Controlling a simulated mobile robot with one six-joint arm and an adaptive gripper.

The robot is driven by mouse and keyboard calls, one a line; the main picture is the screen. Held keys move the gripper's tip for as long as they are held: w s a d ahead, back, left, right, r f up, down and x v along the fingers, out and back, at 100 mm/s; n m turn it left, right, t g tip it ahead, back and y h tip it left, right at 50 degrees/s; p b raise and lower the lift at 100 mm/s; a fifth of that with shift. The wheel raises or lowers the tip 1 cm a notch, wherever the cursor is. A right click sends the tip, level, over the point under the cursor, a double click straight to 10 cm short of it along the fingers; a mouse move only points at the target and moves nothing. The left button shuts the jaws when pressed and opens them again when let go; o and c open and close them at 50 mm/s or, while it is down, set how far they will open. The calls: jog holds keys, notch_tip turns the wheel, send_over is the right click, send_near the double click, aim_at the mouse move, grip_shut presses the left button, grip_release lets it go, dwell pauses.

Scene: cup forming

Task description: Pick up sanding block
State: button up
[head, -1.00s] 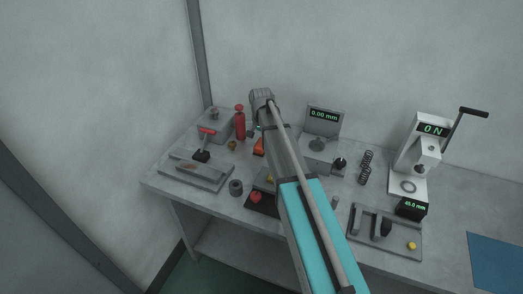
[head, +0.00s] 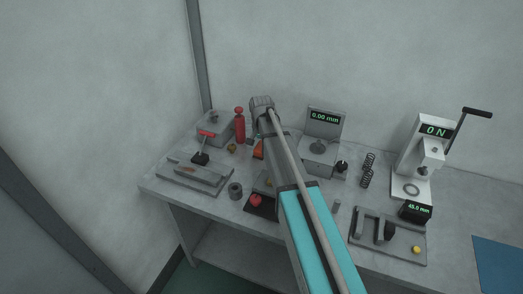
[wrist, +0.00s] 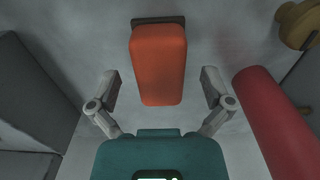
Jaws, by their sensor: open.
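The sanding block, an orange block with a dark base, lies on the grey bench in the wrist view (wrist: 158,62). In the head view only a small orange part of it shows beside my arm (head: 258,152). My gripper (wrist: 159,82) is open above it, one finger on each side of the block's near half. Both fingers look apart from the block, and nothing is held. In the head view my arm's end is over the back of the bench, and its fingers are mostly hidden.
A brass piece (wrist: 297,24) is at the upper right. A grey box (wrist: 25,90) is at left. A gauge (head: 325,116) stands right.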

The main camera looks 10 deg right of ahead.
aim_at(261, 146)
jog(key=c, duration=1.2)
jog(key=shift+r, duration=0.15)
jog(key=shift+c, duration=0.2)
notch_tip(261, 146, up, 3)
jog(key=p, duration=0.3)
jog(key=s+a+r+p, duration=0.3)
jog(key=s+r+p, duration=0.6)
jog(key=s, duration=0.4)
jog(key=shift+s+r+p, duration=0.3)
jog(key=shift+r+p, duration=0.1)
jog(key=shift+p, duration=0.1)
jog(key=shift+a, duration=0.1)
jog(key=o, duration=0.4)
jog(key=shift+c, duration=1.3)
